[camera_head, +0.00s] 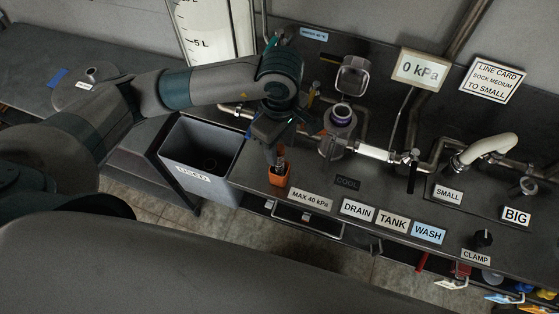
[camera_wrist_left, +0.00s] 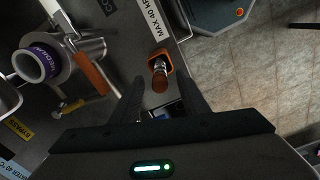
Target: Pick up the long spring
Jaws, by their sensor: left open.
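I cannot make out a long spring for sure in either view. A small orange holder (camera_head: 276,179) stands on the dark worktop near its front edge, with a slim upright thing in it. In the left wrist view the orange holder (camera_wrist_left: 152,62) has a brown-orange, rounded piece (camera_wrist_left: 160,82) standing out of it; its kind is unclear. My left gripper (camera_head: 274,148) points down just above the holder. In the left wrist view its open fingers (camera_wrist_left: 163,90) lie either side of the brown-orange piece, with nothing visibly clamped. My right gripper is not in view.
A grey bin labelled USED (camera_head: 211,144) stands left of the worktop. A clamp with a purple-banded ring (camera_head: 341,116) and pipework stand behind and right of the holder. A MAX 40 kPa label (camera_head: 310,200) lies beside it. Tiled floor shows below the front edge.

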